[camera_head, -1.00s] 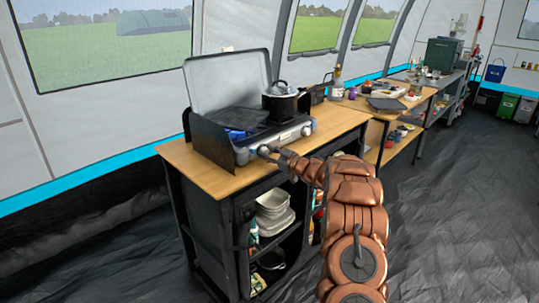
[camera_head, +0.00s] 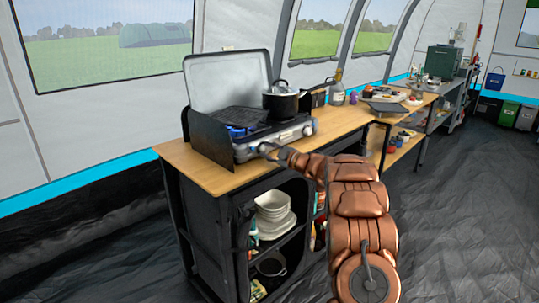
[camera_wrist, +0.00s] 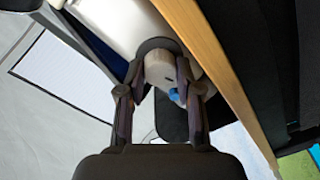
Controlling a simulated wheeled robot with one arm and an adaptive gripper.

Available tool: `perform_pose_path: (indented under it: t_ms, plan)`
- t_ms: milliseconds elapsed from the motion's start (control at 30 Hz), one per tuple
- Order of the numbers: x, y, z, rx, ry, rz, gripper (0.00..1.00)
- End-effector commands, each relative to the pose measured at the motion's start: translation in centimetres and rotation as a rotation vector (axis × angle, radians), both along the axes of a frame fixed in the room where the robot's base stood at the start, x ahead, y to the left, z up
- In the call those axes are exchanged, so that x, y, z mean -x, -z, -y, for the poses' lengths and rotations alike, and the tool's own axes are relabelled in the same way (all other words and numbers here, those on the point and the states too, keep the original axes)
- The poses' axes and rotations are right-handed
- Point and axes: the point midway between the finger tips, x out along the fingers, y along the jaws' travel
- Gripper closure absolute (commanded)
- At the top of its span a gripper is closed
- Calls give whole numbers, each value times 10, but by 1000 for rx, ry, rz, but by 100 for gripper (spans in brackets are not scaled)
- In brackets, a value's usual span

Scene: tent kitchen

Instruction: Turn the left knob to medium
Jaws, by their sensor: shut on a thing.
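The camping stove (camera_head: 246,152) stands on the wooden tabletop with its grey lid raised. My gripper (camera_head: 272,153) is at the left knob on the stove's front, and its fingers mostly hide that knob in the head view. In the wrist view, my gripper (camera_wrist: 160,85) has one finger on each side of the pale, rounded knob (camera_wrist: 158,68) and is shut on it. I cannot read the knob's setting. The right knob (camera_head: 307,130) is free, near the stove's right end.
A black pot (camera_head: 281,103) with a lid sits on the stove's right side. The wooden tabletop (camera_head: 200,172) has a narrow bare strip in front of the stove. White dishes (camera_head: 272,215) stand on the shelf below. Another table (camera_head: 392,115) with several items stands behind to the right.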

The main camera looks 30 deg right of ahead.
Motion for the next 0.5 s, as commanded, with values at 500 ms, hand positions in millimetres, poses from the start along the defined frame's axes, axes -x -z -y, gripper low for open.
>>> perform_pose_path:
  t_ms: [500]
  plan:
    - [1, 1, 1, 19, 3, 3, 64]
